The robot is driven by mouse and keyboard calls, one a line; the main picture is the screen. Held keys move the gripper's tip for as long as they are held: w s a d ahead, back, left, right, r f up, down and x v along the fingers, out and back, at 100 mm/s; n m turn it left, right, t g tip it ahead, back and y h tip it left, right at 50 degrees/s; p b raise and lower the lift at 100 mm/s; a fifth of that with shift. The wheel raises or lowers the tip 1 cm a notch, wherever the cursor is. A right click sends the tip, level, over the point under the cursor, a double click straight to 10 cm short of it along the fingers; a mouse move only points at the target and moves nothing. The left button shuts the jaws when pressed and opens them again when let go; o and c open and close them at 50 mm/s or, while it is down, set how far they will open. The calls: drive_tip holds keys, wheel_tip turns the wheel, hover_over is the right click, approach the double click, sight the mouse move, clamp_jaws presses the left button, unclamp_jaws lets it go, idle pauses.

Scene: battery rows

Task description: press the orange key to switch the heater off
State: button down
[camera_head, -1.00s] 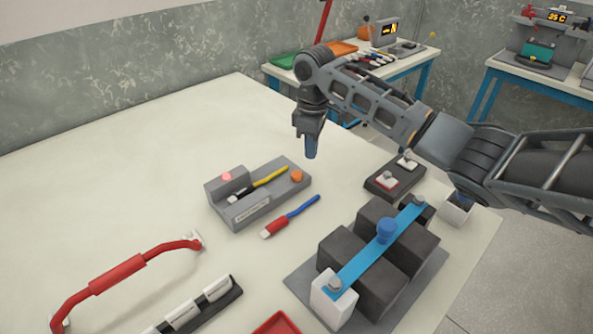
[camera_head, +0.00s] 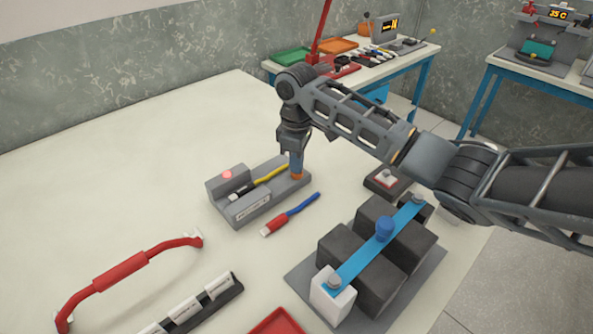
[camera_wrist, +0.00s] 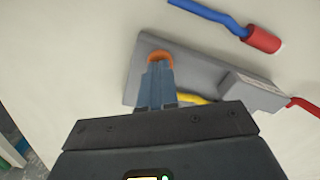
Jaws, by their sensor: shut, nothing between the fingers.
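The heater is a grey block (camera_head: 250,207) on the white table, with a raised left end that carries a glowing red-pink lamp (camera_head: 227,174). A yellow-handled tool (camera_head: 270,174) lies in its cradle. The orange key (camera_head: 297,176) is at the block's right end, mostly hidden behind my fingertips. My gripper (camera_head: 297,166) points straight down with its fingers shut and empty, its tips at the key. In the wrist view the shut fingers (camera_wrist: 155,85) reach the orange key (camera_wrist: 160,56), whose rim shows past the tips. I cannot tell whether the key is pushed down.
A blue-handled tool with a red end (camera_head: 290,215) lies just in front of the block. A battery pack with a blue bar (camera_head: 350,262) stands to the right. A red curved handle (camera_head: 120,272) lies at the left. The table behind the block is clear.

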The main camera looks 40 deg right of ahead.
drive_tip(key=shift+f, duration=0.4)
drive_tip(key=shift+r, duration=0.1)
wheel_tip(320, 180, up, 6)
drive_tip(key=p, duration=0.6)
idle(0.4)
